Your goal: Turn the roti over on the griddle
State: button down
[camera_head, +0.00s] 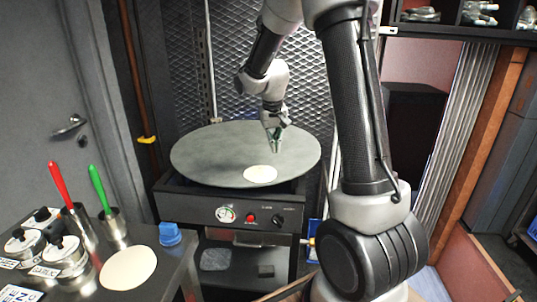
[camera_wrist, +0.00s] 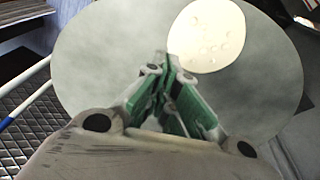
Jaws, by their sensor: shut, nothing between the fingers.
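The roti (camera_head: 260,174) is a pale round flatbread lying flat on the dark round griddle (camera_head: 205,150), near its front edge. In the wrist view the roti (camera_wrist: 207,36) shows at the top, with small bubbles on its upper face, and the griddle (camera_wrist: 95,50) fills most of the background. My gripper (camera_head: 275,148) points down over the griddle, just behind and right of the roti. Its green-padded fingers (camera_wrist: 162,62) are shut with nothing between them. In the wrist view the fingertips are beside the roti; I cannot tell their exact height above the griddle.
A mesh wall (camera_head: 240,60) stands behind the griddle. Control knobs (camera_head: 279,220) are on the stove front.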

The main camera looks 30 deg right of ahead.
notch_tip(320, 180, up, 3)
jog(key=m+t, duration=0.1)
jog(key=t, duration=0.1)
send_over(268, 162)
jog(key=shift+m, duration=0.4)
jog(key=x, duration=0.6)
jog(key=s+x, duration=0.1)
jog(key=x, duration=0.2)
jog(key=shift+w+f, duration=0.1)
jog(key=shift+f, duration=0.3)
jog(key=s, duration=0.1)
jog(key=s+a, duration=0.1)
jog(key=shift+s+a+f, duration=0.1)
jog(key=shift+s+f, duration=0.15)
jog(key=shift+f, duration=0.05)
jog(key=shift+s+a, duration=0.2)
jog(key=shift+s, duration=0.25)
